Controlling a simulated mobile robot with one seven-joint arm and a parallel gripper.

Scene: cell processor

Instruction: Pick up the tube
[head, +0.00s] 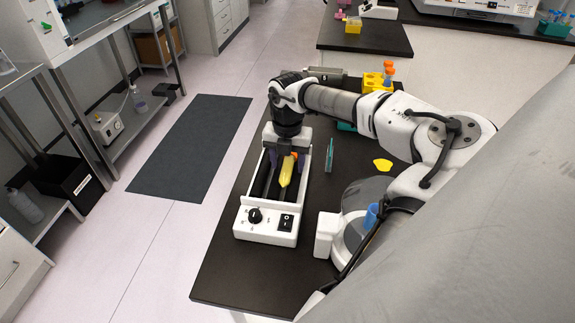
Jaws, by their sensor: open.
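A yellow tube (286,172) with an orange cap (294,155) lies lengthwise on the dark rollers of a white roller device (262,235). The device has a black knob and a black switch on its front panel. My gripper (285,168) points down over the far part of the device, its dark fingers apart on either side of the tube. The fingers partly hide the rollers. I cannot tell whether they touch the tube.
A yellow rack (377,82) with orange-capped tubes stands at the back of the black bench (225,275). A thin upright teal-edged item (329,155) stands right of the roller device. A white device with a round dark lid (328,236) is at right. The front left bench is clear.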

